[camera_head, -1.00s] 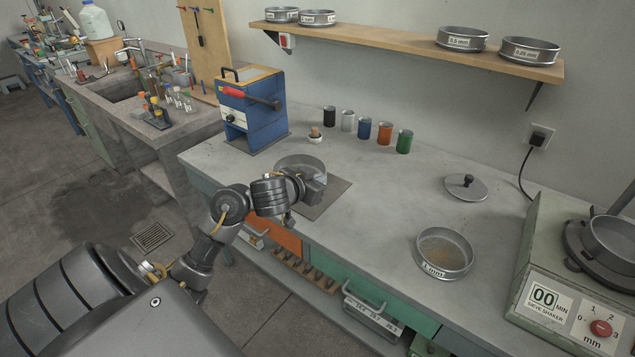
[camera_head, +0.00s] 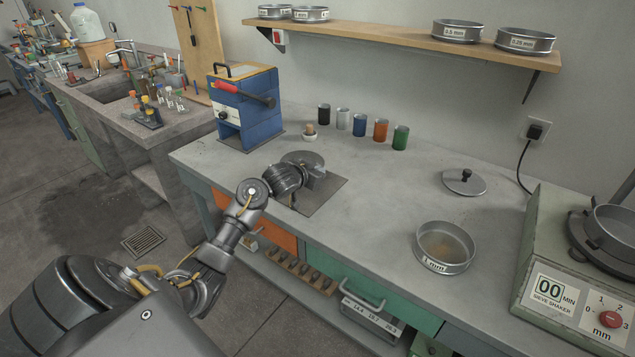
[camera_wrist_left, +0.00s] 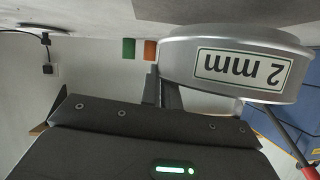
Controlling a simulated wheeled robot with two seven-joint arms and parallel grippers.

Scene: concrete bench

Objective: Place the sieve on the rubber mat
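The sieve is a round metal one with a white "2 mm" label (camera_wrist_left: 243,68), large in the left wrist view, where the picture is upside down. In the head view the sieve (camera_head: 301,157) is over the back left part of the dark rubber mat (camera_head: 327,187), partly behind my gripper. The mat also shows in the left wrist view (camera_wrist_left: 215,9). My left gripper (camera_head: 312,178) is at the sieve's near side; in the wrist view its fingers (camera_wrist_left: 162,92) are closed on the sieve's wall. I cannot tell whether the sieve touches the mat. My right gripper is out of view.
A blue press-like device (camera_head: 245,108) stands behind left. Several coloured cups (camera_head: 360,125) and a small mortar (camera_head: 310,133) line the back. A 1 mm sieve (camera_head: 444,247), a lid (camera_head: 464,182) and a sieve shaker (camera_head: 560,265) are to the right. The bench middle is clear.

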